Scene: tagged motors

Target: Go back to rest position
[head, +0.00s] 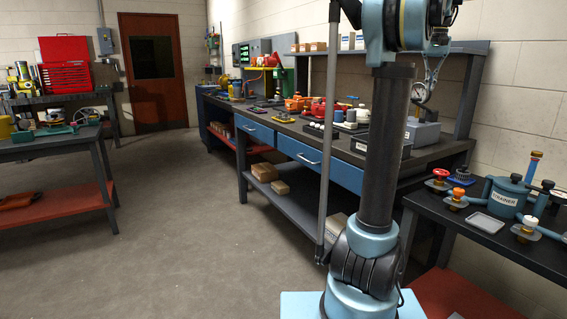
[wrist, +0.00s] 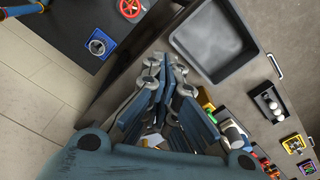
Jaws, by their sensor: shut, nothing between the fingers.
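My gripper (wrist: 164,76) shows in the wrist view with its blue and grey fingers drawn together and nothing between them. It hangs over the edge of the workbench (wrist: 185,20), apart from the items on it. In the head view my arm stands upright in front of the bench and its upper end runs out of the top of the picture, so the gripper is not clearly seen there. A red motor-like unit (head: 319,109) and an orange one (head: 297,103) stand on the long bench; their tags are too small to read.
A dark empty tray (wrist: 213,40) lies beside the gripper, near a small tray of white balls (wrist: 267,104). A red tool chest (head: 66,76) is at far left. The floor (head: 170,220) between the benches is clear.

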